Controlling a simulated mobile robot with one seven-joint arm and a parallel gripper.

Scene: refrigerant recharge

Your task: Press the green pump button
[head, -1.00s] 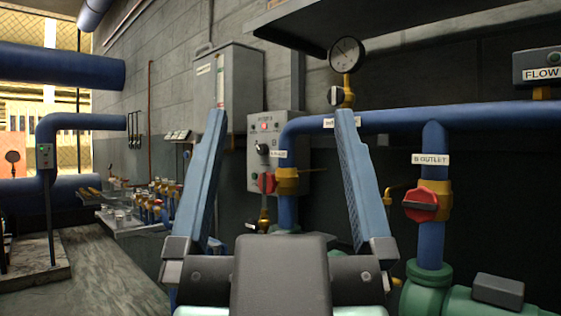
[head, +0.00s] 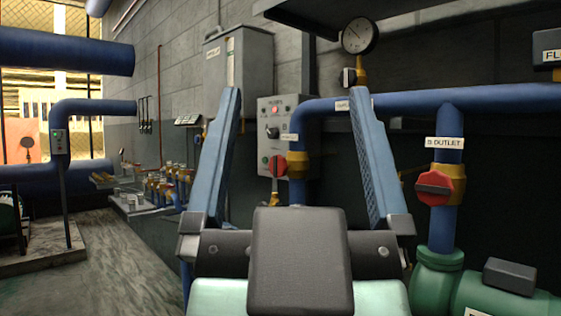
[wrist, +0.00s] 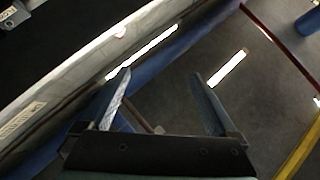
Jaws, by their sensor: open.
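A grey control panel (head: 285,139) hangs on the back wall near the picture's middle. It has a lit red lamp (head: 275,109), a dark rotary knob (head: 272,132) and small buttons lower down; I cannot tell for sure which is the green pump button. My gripper (head: 296,92) is open and empty, its blue fingers spread on either side of the panel in the head view. The panel looks well beyond the fingers, with no contact. In the wrist view my gripper (wrist: 160,74) is over dark floor, and no green button shows there.
A blue pipe (head: 410,102) with a gauge (head: 359,35) and red-handled valves (head: 435,184) runs along the wall. A green pump housing (head: 437,277) stands at lower right. Floor (head: 115,250) at left is clear.

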